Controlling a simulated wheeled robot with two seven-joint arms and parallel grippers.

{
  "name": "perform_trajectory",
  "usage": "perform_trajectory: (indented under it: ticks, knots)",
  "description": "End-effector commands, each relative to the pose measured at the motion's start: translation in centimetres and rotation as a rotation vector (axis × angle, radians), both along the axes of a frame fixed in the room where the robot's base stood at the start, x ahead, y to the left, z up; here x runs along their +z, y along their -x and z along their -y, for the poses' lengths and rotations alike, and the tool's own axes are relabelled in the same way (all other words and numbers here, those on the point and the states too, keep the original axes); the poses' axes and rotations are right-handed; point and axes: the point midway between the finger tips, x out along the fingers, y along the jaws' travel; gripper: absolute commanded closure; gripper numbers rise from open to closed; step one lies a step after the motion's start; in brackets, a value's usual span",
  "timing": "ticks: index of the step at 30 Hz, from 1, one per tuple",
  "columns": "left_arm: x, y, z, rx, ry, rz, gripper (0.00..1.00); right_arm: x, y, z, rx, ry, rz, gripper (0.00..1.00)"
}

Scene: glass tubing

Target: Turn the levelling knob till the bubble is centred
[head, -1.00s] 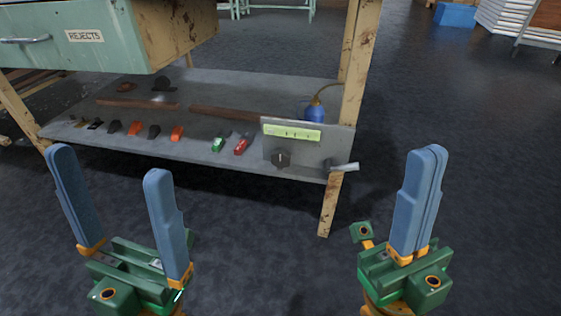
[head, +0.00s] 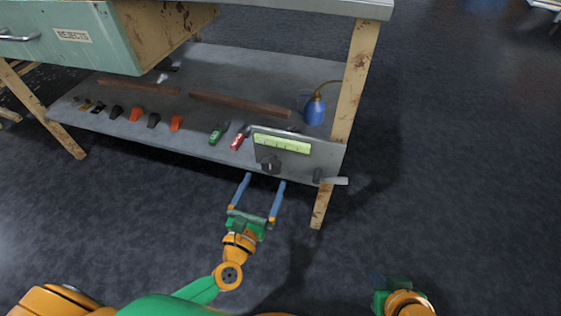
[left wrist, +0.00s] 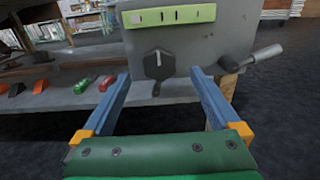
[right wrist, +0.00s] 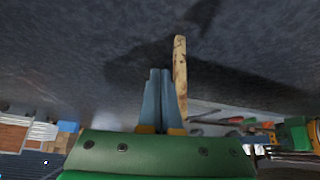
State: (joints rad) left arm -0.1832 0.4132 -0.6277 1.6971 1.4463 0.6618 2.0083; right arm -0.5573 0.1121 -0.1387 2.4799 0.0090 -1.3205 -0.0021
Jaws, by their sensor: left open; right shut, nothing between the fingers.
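The levelling knob (head: 271,164) is dark and sits on the grey front plate (head: 325,158) at the shelf's right end. In the left wrist view the knob (left wrist: 158,65) has a pale pointer mark and stands ahead, between my fingers' lines. Above it is a yellow-green level vial (head: 282,143) with dark marks; in the left wrist view the vial (left wrist: 170,15) shows, but I cannot make out the bubble. My left gripper (head: 264,180) is open and empty, just short of and below the knob. My right gripper (right wrist: 160,72) is shut and empty, low over the floor, away from the plate.
A grey handle (head: 331,180) sticks out at the plate's lower right, near the wooden table leg (head: 352,90). A blue bottle (head: 314,110) stands behind the plate. Green and red clips (head: 218,134) lie left of it. The floor in front is clear.

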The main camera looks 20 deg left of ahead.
Motion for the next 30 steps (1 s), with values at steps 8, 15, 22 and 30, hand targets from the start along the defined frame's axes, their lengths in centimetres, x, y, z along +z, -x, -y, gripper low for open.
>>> perform_trajectory:
  ticks: [8, 15, 22, 30]
  knots:
    - [0.0, -4.6, 0.2, 0.0, -0.003, 0.005, 0.04, 2.1, -3.4, -1.0, 0.013, -0.034, 0.197, 1.0]
    - [0.1, -4.9, 0.2, 0.0, -0.003, 0.005, 0.04, 2.5, -3.7, -1.1, 0.014, -0.038, 0.221, 1.0]
    - [0.1, -4.9, 0.2, 0.0, -0.004, 0.005, 0.58, 2.5, -3.7, -1.1, 0.014, -0.037, 0.22, 1.0]
    - [0.1, -4.9, 0.2, 0.001, -0.012, 0.005, 0.89, 2.5, -3.7, -1.1, 0.014, -0.038, 0.218, 1.0]
